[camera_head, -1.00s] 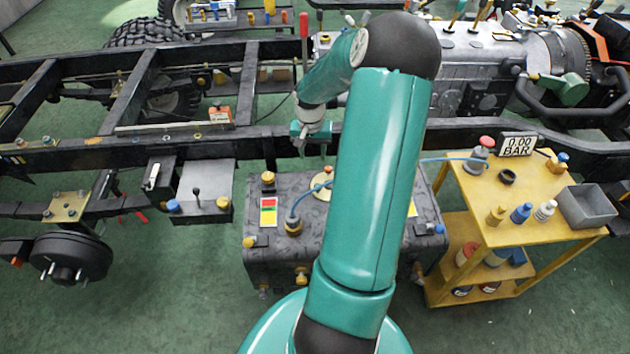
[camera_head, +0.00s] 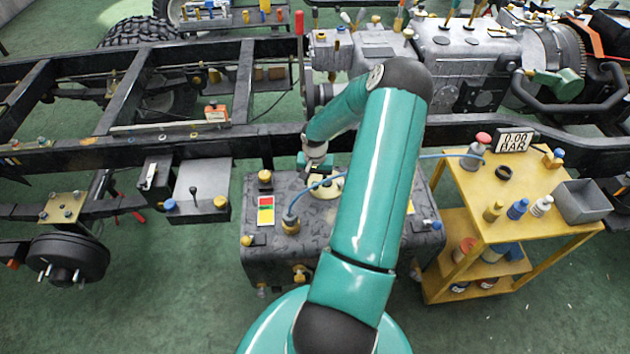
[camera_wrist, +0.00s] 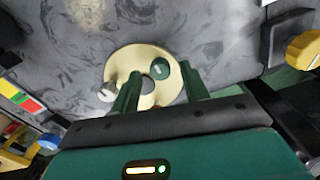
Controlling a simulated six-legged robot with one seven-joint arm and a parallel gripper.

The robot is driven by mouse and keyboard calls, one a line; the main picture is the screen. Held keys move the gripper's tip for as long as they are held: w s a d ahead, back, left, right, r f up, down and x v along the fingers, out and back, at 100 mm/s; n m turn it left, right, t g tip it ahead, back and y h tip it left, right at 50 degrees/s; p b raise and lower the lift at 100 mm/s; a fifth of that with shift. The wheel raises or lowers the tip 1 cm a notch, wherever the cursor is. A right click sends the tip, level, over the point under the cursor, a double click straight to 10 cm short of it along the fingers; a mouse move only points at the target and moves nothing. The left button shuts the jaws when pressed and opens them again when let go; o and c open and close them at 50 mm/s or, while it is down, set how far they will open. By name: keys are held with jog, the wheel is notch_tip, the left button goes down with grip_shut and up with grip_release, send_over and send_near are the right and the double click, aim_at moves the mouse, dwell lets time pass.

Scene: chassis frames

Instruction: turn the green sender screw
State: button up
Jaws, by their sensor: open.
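The green sender screw (camera_wrist: 160,68) is a small slotted head on a cream round flange (camera_wrist: 144,62) in the wrist view. The flange lies on the dark mottled tank (camera_wrist: 215,30). In the wrist view my gripper (camera_wrist: 160,76) is open, with its two green fingers apart over the flange. The green screw shows in the gap between the fingers, a little beyond their tips. Whether the fingers touch the flange I cannot tell. A silver screw (camera_wrist: 106,92) sits at the flange's left edge. In the head view my gripper (camera_head: 316,166) is over the tank, and the green screw is hidden.
A blue hose (camera_head: 330,180) runs from a fitting on the tank behind my arm to the yellow cart (camera_head: 545,212) at right. The black chassis rail (camera_head: 455,130) passes behind the tank. Green floor is free in front.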

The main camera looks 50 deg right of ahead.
jog(key=shift+f, duration=0.45)
grip_shut()
